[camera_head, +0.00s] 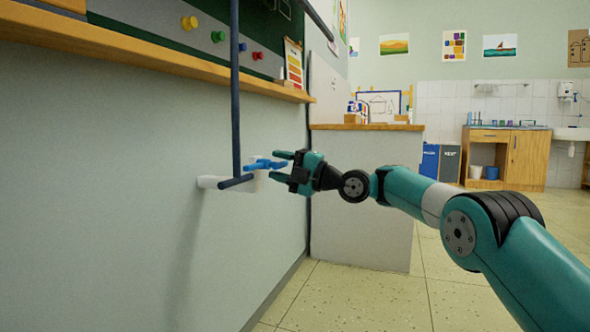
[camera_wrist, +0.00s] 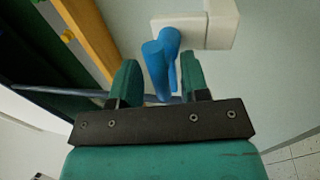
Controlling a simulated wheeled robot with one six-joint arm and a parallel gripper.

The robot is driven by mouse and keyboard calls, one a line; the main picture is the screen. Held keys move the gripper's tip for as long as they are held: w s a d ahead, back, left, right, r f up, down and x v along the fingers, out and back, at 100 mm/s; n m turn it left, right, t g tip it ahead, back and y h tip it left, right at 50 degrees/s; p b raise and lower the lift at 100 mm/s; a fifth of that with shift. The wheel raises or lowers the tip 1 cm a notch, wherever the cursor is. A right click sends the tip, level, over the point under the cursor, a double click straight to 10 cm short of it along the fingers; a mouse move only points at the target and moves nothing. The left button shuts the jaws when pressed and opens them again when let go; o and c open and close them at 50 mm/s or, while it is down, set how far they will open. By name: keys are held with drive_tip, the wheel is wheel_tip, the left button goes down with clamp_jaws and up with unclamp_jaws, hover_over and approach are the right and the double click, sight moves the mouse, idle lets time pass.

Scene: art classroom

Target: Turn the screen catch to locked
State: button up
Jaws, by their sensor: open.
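The screen catch is a blue lever (camera_head: 262,164) on a white mount (camera_head: 208,182) fixed to the wall below the wooden ledge. In the wrist view the blue lever (camera_wrist: 155,68) reaches from the white mount (camera_wrist: 222,22) in between my two green fingers. My gripper (camera_head: 281,165) is open, with one finger on each side of the lever; it also shows in the wrist view (camera_wrist: 160,78). The right finger is very near the lever, and I cannot tell whether they touch. No locked marking is readable.
A dark vertical rod (camera_head: 236,90) with a short crosspiece at its foot hangs in front of the mount. A wooden ledge (camera_head: 150,60) runs along the wall below a green board. A counter (camera_head: 362,190) stands behind my gripper. Tiled floor lies open at the lower middle.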

drive_tip(key=b+v, duration=0.2)
drive_tip(key=v, duration=1.5)
drive_tip(key=shift+d, duration=0.15)
drive_tip(key=shift+s, duration=0.1)
